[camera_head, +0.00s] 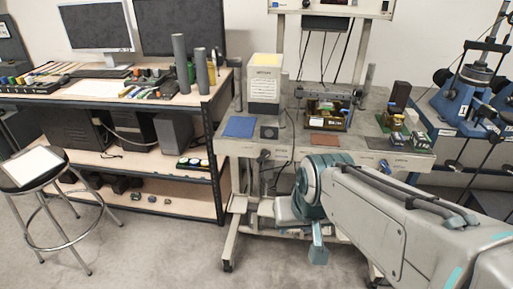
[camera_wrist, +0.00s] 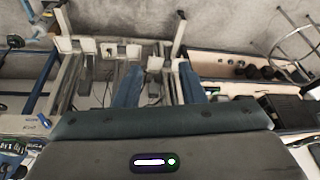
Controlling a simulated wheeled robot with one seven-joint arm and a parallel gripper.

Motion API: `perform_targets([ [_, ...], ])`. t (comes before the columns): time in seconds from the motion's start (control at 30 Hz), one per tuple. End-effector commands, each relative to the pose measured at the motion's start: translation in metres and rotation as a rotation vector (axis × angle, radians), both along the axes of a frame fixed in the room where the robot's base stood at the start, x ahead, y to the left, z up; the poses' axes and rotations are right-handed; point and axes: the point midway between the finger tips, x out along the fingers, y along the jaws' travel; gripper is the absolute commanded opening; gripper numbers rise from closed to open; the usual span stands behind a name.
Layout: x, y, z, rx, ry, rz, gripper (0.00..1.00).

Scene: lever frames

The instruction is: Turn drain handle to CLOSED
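I cannot pick out the drain handle with certainty. A small dark fitting (camera_head: 265,156) hangs at the front edge of the grey workbench (camera_head: 330,150), left of my arm; I cannot tell if it is the handle, and no CLOSED mark is readable. In the head view my gripper (camera_head: 318,250) points down in front of the bench, below its top. In the wrist view my gripper (camera_wrist: 160,84) has two blue fingers spread wide apart with nothing between them. The bench's legs and lower frame lie beyond the fingers. My arm hides part of the bench's right front.
The workbench top holds a white box (camera_head: 265,84), a blue pad (camera_head: 240,127) and a small device (camera_head: 328,114). A shelf desk (camera_head: 130,102) with monitors stands left, a stool (camera_head: 33,167) before it. Blue machines (camera_head: 462,100) stand right. Carpet (camera_head: 150,245) is clear at front left.

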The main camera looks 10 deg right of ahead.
Motion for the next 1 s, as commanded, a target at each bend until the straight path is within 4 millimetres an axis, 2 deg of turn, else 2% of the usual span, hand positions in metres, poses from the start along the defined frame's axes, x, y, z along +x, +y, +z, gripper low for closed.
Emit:
perform_targets([
  [0.03,0.015,0.009,-0.018,0.03,-0.046,-0.004,0.36],
  [0.13,0.052,0.028,-0.036,0.11,-0.176,-0.038,0.36],
  [0.3,0.113,0.055,-0.056,0.247,-0.41,-0.134,0.36],
  [0.5,0.171,0.07,-0.073,0.375,-0.67,-0.292,0.36],
  [0.73,0.214,0.067,-0.096,0.455,-0.96,-0.509,0.36],
  [1.0,0.226,0.052,-0.111,0.461,-1.203,-0.694,0.36],
])
